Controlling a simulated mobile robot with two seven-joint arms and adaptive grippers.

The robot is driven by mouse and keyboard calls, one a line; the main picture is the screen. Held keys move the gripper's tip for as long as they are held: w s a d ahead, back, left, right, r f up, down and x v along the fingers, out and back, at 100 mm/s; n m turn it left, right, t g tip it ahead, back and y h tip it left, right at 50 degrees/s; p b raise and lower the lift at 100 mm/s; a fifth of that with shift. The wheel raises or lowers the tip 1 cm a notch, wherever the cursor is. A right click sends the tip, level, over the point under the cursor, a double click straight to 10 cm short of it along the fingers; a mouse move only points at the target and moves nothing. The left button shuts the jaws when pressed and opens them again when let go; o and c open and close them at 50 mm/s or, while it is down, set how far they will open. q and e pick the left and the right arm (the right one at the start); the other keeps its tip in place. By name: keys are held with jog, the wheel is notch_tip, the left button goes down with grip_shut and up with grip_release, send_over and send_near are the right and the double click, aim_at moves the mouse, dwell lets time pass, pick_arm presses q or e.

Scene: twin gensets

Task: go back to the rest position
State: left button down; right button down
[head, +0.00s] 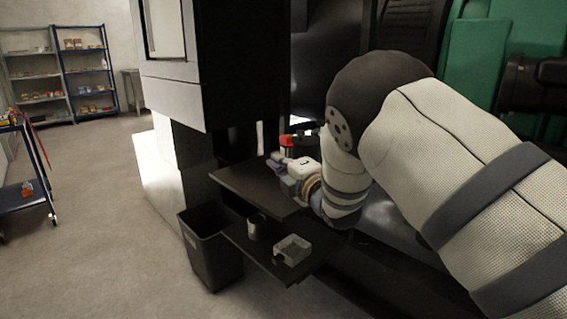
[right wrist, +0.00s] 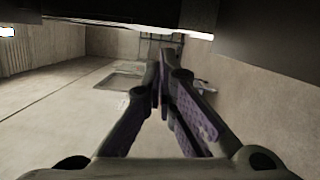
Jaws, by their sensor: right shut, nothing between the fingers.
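My right arm reaches in from the right of the head view, and its wrist and right gripper (head: 284,166) are over the dark upper shelf (head: 245,185). In the right wrist view the two purple-padded fingers of the right gripper (right wrist: 160,90) come together at their tips. The gripper is shut and holds nothing. A small red and black object (head: 287,143) shows just behind the gripper; I cannot tell whether they touch. My left gripper is not in the head view.
A lower dark shelf (head: 275,262) holds a dark cup (head: 257,227) and a clear box (head: 292,250). A black bin (head: 212,250) stands on the floor beside it. A tall dark cabinet (head: 215,60) rises behind. A blue cart (head: 22,180) is far left. The floor between is clear.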

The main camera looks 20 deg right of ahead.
jog(key=shift+s, duration=1.15)
